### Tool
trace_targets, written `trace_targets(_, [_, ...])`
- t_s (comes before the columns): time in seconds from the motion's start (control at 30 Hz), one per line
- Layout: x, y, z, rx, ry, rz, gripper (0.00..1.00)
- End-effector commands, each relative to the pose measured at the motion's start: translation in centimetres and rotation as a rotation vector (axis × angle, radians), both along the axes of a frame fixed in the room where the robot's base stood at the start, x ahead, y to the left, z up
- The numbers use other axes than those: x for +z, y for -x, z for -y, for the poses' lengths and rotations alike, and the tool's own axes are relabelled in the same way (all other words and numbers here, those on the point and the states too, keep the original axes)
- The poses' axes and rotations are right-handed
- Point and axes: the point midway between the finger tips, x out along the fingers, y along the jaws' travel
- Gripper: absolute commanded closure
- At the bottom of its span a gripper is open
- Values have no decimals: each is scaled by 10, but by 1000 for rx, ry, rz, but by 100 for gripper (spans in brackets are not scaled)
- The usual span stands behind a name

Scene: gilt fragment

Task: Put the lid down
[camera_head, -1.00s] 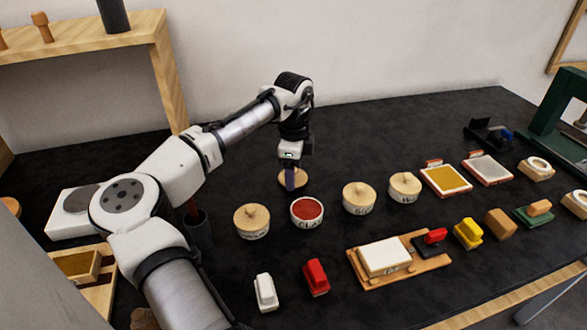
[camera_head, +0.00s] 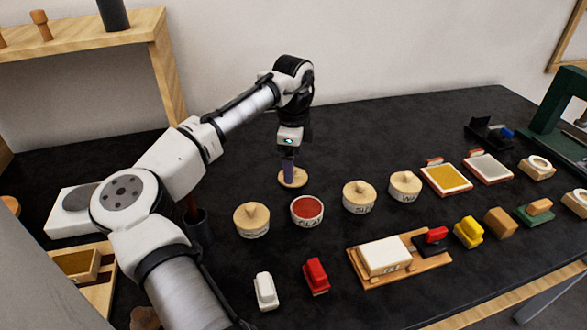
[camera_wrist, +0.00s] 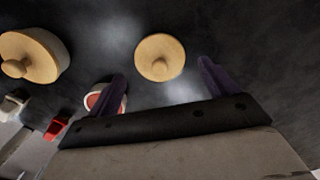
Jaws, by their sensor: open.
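A round wooden lid (camera_head: 293,179) with a small knob lies on the dark table, behind the open pot of red clay (camera_head: 307,209). My gripper (camera_head: 288,165) is above the lid, fingers pointing down. In the wrist view the lid (camera_wrist: 160,58) shows whole between the two spread purple fingers (camera_wrist: 163,82), and nothing is held. The red pot (camera_wrist: 104,97) is partly hidden behind one finger in that view.
Lidded wooden pots stand left (camera_head: 252,220) and right (camera_head: 359,197) of the red pot, with another (camera_head: 405,186) farther right. A white block (camera_head: 265,291) and a red block (camera_head: 316,276) stand in front. The table behind the lid is clear.

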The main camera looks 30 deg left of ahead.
Motion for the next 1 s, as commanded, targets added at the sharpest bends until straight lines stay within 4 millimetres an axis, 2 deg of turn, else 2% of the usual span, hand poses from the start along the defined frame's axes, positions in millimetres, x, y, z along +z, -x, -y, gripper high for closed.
trace_targets(0.2, [49, -1, 1, -1, 0, 2, 15])
trace_targets(0.4, [80, -1, 1, -1, 0, 1, 15])
trace_targets(0.6, [91, 0, 0, -1, 1, -1, 15])
trace_targets(1.0, [91, 0, 0, -1, 0, -1, 15])
